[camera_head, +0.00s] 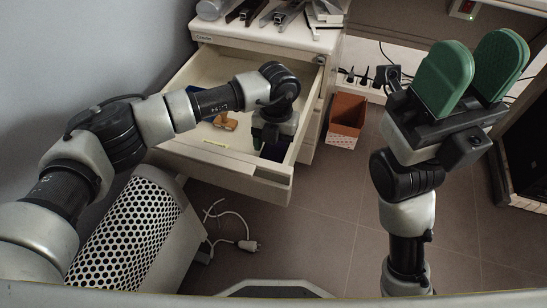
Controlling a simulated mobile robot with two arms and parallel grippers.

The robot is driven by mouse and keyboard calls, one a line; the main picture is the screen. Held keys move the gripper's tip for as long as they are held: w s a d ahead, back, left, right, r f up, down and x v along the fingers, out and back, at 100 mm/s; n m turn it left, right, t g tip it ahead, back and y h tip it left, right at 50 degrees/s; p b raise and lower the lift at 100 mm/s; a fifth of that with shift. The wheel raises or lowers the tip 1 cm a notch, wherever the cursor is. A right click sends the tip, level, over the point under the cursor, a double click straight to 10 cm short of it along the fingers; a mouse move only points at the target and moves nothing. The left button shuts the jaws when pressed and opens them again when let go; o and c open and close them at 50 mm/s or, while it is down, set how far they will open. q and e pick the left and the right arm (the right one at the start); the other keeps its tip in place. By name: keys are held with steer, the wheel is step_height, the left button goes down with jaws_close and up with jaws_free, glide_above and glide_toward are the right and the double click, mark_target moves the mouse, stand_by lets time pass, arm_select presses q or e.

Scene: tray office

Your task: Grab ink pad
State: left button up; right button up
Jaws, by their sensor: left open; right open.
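My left gripper (269,143) points down inside the open drawer, near its front right corner. Its wrist and hand hide most of its fingers. A dark blue, flat-looking patch (274,153) shows just under this gripper and may be the ink pad; I cannot tell whether the fingers touch it. My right gripper (472,72) is raised at the upper right, with its two green finger pads apart and nothing between them.
The drawer (225,175) of the white cabinet is pulled out. Inside lie a brown wooden object (225,121) and a small yellow strip (216,143). Staplers (287,15) sit on the cabinet top. A brown bin (346,115) and a loose white plug (248,245) are on the floor.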

arm_select(q)
steer(key=shift+s+f, duration=0.1)
steer(key=shift+f, duration=0.5)
steer(key=c, duration=0.6)
